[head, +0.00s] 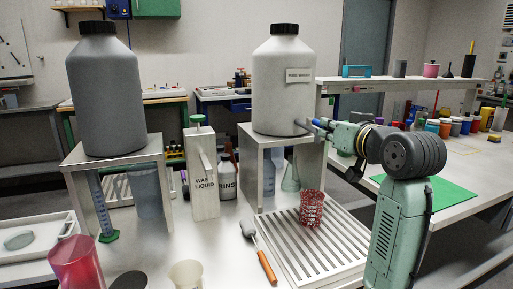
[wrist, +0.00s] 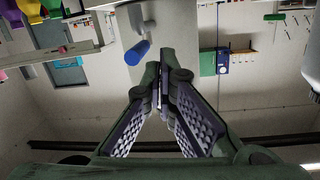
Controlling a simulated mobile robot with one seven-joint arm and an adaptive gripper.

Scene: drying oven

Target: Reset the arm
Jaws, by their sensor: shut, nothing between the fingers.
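My arm (head: 402,210) rises at the right in the head view and reaches left. My gripper (head: 325,128) is beside the lower right side of the white wash bottle (head: 280,95), close to its tap. In the wrist view my gripper (wrist: 167,62) has its fingers brought together with nothing between them. A blue tap end (wrist: 137,53) shows just left of the fingertips there. I cannot tell whether the fingertips touch the tap.
The wash bottle stands on a metal stand (head: 249,155). Below are a slatted rack (head: 290,250), a red wire basket (head: 312,208) and an orange-handled tool (head: 266,265). A grey bottle (head: 105,95) stands left. A bench with a green mat (head: 452,196) is right.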

